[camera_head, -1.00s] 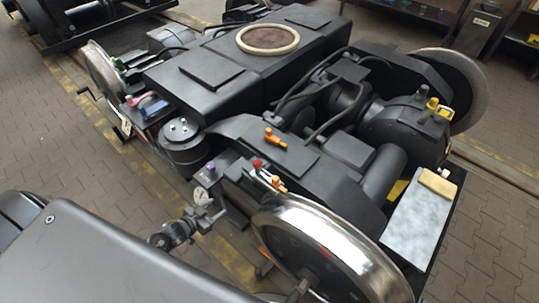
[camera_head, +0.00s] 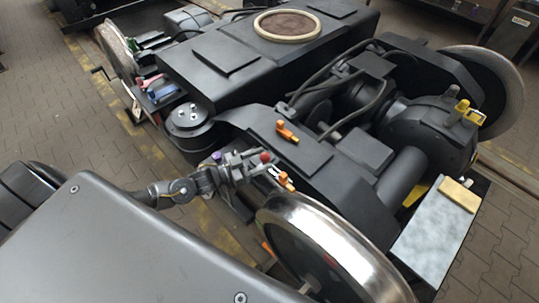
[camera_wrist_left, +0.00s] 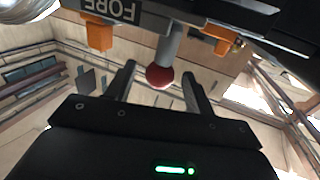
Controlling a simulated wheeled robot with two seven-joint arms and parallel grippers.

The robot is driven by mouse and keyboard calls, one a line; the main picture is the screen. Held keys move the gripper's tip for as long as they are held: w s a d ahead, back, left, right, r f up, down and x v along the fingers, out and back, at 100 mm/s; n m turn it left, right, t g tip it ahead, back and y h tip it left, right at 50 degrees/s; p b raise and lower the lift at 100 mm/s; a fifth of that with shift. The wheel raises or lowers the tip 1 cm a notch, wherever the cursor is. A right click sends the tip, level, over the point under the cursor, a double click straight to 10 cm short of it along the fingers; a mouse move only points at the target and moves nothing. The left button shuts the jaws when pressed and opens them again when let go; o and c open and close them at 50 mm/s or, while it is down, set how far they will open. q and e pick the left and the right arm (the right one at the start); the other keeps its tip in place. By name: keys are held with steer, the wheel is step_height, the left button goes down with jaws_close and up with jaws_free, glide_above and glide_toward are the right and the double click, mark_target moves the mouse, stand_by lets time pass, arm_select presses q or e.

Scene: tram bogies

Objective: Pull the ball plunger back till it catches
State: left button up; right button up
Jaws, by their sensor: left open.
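The ball plunger has a red ball knob (camera_head: 265,157) at the near side of the black bogie frame (camera_head: 320,165), just above the steel wheel. In the left wrist view the red ball (camera_wrist_left: 159,77) sits on the end of a grey stem, beneath a plate lettered "FORE". My left gripper (camera_head: 254,163) is open, its fingertips close to the ball. In the wrist view its two dark fingers (camera_wrist_left: 158,82) stand on either side of the ball with visible gaps. My right gripper is not in view.
Orange clips (camera_head: 287,132) sit near the plunger; one also shows in the wrist view (camera_wrist_left: 97,36). A purple knob (camera_head: 217,157) is beside my left gripper. The large steel wheel (camera_head: 330,250) lies just in front.

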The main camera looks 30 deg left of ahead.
mark_target(269, 156)
arm_select(q)
steer(key=shift+x, duration=1.9)
jaws_close()
